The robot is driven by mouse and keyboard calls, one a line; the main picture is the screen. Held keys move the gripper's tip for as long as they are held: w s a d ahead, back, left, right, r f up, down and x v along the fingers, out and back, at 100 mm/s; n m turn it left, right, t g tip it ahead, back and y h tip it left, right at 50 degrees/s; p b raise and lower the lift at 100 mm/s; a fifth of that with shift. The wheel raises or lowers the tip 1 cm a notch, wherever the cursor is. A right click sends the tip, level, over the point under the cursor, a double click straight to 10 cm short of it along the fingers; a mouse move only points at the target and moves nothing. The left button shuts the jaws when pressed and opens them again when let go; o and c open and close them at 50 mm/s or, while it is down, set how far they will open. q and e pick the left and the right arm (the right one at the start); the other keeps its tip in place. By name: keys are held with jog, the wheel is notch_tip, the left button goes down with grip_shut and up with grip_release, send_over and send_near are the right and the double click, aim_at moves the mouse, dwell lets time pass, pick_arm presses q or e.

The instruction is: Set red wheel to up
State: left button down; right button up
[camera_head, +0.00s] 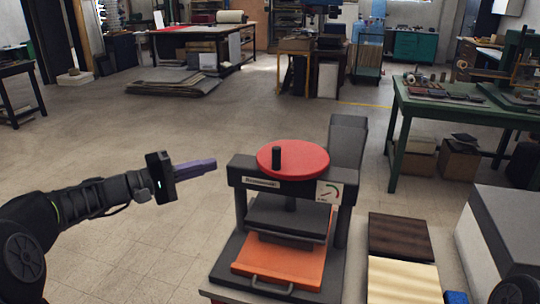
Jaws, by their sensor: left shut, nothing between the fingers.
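The red wheel (304,160) is a flat red disc on top of a dark press (240,175). A short black knob (276,158) stands up from the wheel's left part. A dial label with a coloured arc (328,192) is on the press's front right, below the wheel. The press's dark plate is above an orange tray (280,262) with a handle. My left gripper (214,165) is to the left of the press, its purple fingers shut, empty and pointing at the wheel, apart from it. My right gripper is not in view.
A dark brown board (399,235) and a pale board (402,280) lie right of the press. A grey box (500,235) is at the far right. A green table (460,112) stands behind on the right. Floor left of the press is clear.

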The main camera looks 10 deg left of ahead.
pick_arm(q)
jog(key=s+d+p+x, duration=0.1)
jog(key=s+p+x, duration=0.1)
jog(key=x, duration=1)
jog(key=shift+w+d+p, duration=0.25)
jog(key=shift+d+p, duration=0.5)
